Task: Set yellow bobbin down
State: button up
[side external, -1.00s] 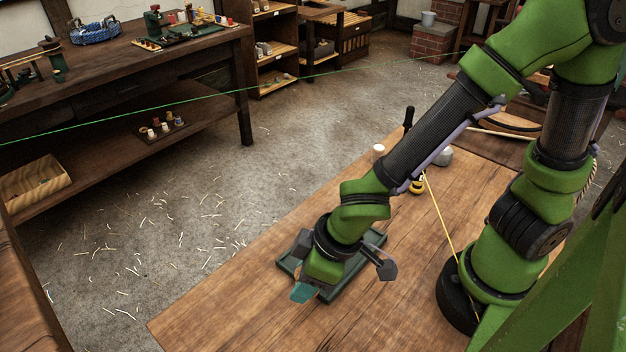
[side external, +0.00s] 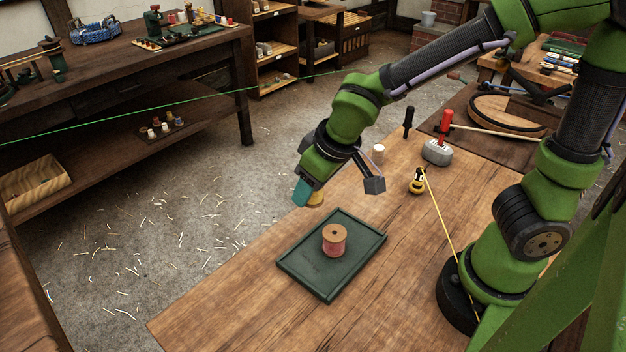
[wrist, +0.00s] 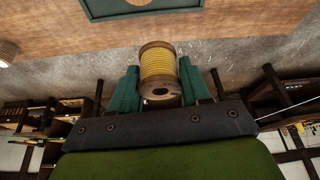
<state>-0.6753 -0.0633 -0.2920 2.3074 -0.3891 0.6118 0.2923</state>
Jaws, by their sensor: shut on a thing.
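In the side external view the bobbin (side external: 316,199) shows only in part below my gripper (side external: 308,192), in the air above the far-left edge of the dark green tray (side external: 298,283). A pinkish-red bobbin (side external: 334,242) stands upright on the tray near its middle.
The wooden table (side external: 235,318) is clear in front of the tray.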

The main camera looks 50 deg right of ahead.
jog(key=w+d+m+h, duration=0.1)
jog(key=w+d+m, duration=0.2)
jog(key=d, duration=0.6)
jog(key=m+h, duration=0.2)
jog(key=m, duration=0.2)
send_over(355, 183)
jog(key=s+a, duration=0.1)
jog(key=shift+s, duration=0.15)
jog(key=shift+m+g, duration=0.3)
notch_tip(355, 183, down, 9)
jog(key=shift+d+f, duration=0.1)
jog(key=shift+f, duration=1.95)
jog(key=shift+f, duration=0.2)
jog(key=o, duration=1)
jog(key=shift+o, duration=0.2)
jog(key=shift+r, duration=0.15)
